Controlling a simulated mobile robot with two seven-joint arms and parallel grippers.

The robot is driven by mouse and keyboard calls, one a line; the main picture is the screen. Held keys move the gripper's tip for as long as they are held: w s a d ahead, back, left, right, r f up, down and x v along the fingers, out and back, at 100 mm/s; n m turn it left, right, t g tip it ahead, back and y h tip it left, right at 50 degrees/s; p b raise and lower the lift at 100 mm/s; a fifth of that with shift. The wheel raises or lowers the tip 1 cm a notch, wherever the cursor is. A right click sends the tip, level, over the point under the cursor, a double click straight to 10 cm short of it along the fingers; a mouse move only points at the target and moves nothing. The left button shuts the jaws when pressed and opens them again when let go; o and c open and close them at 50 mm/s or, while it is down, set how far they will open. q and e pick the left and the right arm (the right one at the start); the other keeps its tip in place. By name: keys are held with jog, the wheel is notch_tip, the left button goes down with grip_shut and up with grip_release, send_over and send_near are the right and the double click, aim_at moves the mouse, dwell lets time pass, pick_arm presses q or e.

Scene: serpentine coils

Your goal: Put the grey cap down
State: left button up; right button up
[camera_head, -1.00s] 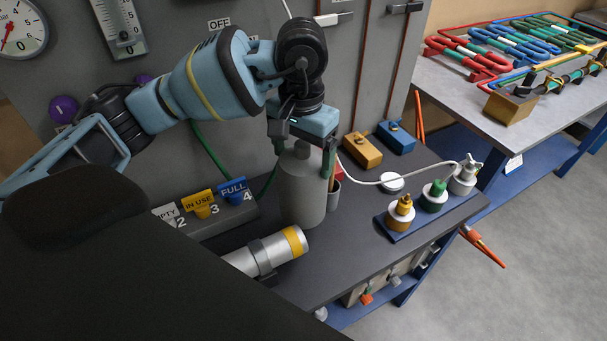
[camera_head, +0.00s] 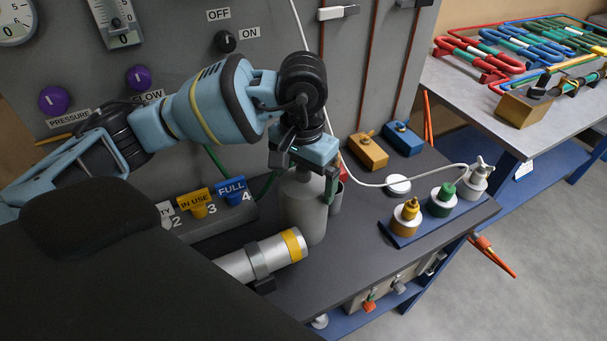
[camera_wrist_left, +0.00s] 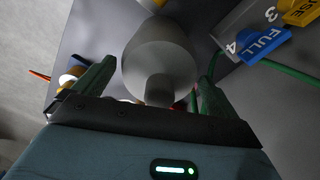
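The grey cap (camera_head: 305,212) is a bottle-shaped piece with a narrow neck. It stands upright on the dark bench top, behind the silver cylinder with a yellow band. My left gripper (camera_head: 304,180) is above it, pointing down, with its green fingers on either side of the cap's upper part. In the left wrist view, the grey cap (camera_wrist_left: 160,65) sits between the two spread fingers (camera_wrist_left: 158,72), with a narrow gap showing beside the left finger. Its underside is hidden. My right gripper is not in view.
The silver cylinder (camera_head: 262,258) lies in front. Number-labelled blocks, including the blue FULL tag (camera_head: 231,190), are at left. A small grey cup (camera_head: 337,200) stands close behind the cap.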

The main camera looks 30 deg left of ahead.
pick_arm(q)
jog(key=shift+r, duration=0.1)
notch_tip(320, 180, up, 12)
jog(key=p, duration=0.3)
jog(key=shift+f+p, duration=0.2)
jog(key=shift+p, duration=0.1)
jog(key=shift+r, duration=0.35)
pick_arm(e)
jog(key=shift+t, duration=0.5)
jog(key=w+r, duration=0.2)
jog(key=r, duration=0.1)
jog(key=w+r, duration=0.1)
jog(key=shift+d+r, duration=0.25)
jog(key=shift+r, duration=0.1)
